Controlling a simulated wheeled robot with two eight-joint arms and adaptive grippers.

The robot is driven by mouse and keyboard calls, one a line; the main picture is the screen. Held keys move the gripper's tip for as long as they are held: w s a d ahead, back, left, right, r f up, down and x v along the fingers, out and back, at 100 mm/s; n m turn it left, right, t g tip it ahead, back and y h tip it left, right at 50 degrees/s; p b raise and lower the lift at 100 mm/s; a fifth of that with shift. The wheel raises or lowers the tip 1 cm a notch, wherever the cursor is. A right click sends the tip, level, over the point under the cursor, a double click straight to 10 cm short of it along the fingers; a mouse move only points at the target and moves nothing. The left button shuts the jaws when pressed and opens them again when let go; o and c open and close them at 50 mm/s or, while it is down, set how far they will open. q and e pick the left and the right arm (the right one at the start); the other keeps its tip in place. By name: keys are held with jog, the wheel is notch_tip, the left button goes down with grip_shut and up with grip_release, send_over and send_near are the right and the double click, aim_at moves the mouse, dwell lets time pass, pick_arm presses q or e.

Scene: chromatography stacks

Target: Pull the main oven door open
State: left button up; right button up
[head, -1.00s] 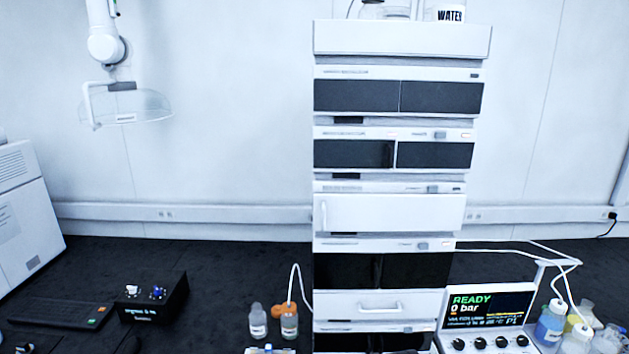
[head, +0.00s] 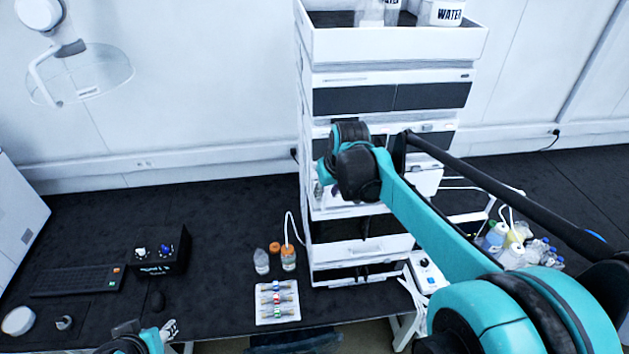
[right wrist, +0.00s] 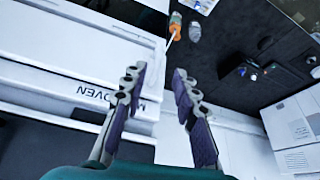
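The main oven is a white module in the middle of the instrument stack (head: 305,130). My right arm covers most of its white door (head: 425,181) in the head view, so I cannot tell whether it is ajar. In the right wrist view a white panel (right wrist: 60,88) with partly covered "OVEN" lettering lies just beyond my right gripper (right wrist: 156,80). Its two fingers are spread apart with nothing seen between them. In the head view this gripper (head: 326,174) is at the left side of the oven level. My left gripper (head: 168,329) is low at the bench's front edge; its opening is unclear.
Bottles (head: 262,262) and a tray of vials (head: 277,302) stand left of the stack. A black box (head: 160,250) and keyboard (head: 78,281) lie farther left. A control box (head: 427,272) and several bottles are at the right. Bench left of the stack is partly clear.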

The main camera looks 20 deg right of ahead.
aim_at(324, 208)
jog(key=x, duration=0.7)
jog(key=shift+w+d+f+p, duration=0.15)
jog(key=shift+f+p, duration=0.05)
jog(key=shift+p, duration=0.15)
grip_shut()
